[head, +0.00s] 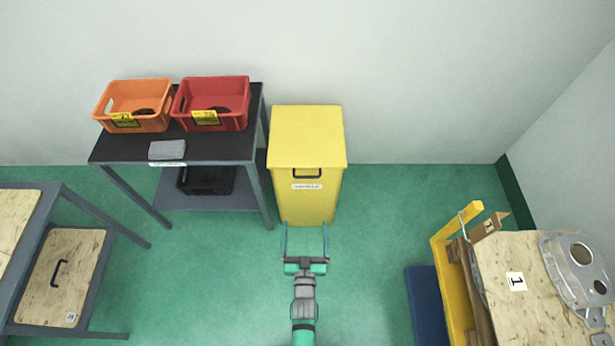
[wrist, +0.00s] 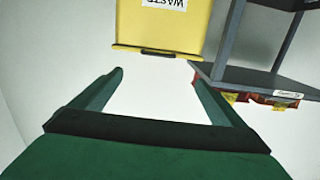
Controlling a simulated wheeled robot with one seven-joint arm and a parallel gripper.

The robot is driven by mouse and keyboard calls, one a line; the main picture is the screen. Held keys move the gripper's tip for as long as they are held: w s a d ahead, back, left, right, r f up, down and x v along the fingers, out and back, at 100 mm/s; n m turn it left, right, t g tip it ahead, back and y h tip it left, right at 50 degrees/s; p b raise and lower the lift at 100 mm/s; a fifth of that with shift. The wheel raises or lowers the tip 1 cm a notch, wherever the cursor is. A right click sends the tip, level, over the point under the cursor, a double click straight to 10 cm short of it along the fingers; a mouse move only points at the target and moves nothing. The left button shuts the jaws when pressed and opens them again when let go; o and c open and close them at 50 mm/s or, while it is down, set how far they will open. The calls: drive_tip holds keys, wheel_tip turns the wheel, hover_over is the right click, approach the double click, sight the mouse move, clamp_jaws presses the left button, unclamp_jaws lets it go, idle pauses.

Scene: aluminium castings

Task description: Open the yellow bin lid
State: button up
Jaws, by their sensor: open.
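The yellow bin (head: 307,205) stands against the back wall, with its lid (head: 307,135) shut flat on top. A dark handle (head: 307,173) sits at the lid's front edge, above a white label (head: 307,186). In the wrist view, the bin (wrist: 160,28) appears upside down at the top, with the handle (wrist: 158,52) at the lid edge. My gripper (head: 305,228) is open and empty in front of the bin, apart from the handle. In the wrist view, the handle lies beyond and between the fingertips of my gripper (wrist: 157,75).
A dark table (head: 215,148) left of the bin holds an orange crate (head: 135,122) and a red crate (head: 225,122). A wooden-topped bench (head: 75,250) is at lower left. A pallet with a crate (head: 520,265) and metal casting (head: 577,270) is at right. Floor right of the bin is clear.

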approach(307, 177)
drive_tip(key=shift+t, duration=0.3)
drive_tip(key=w, duration=0.7)
drive_tip(key=w+f, duration=0.1)
drive_tip(key=w, duration=0.2)
drive_tip(key=shift+w+d, duration=0.1)
drive_tip(key=shift+w, duration=0.1)
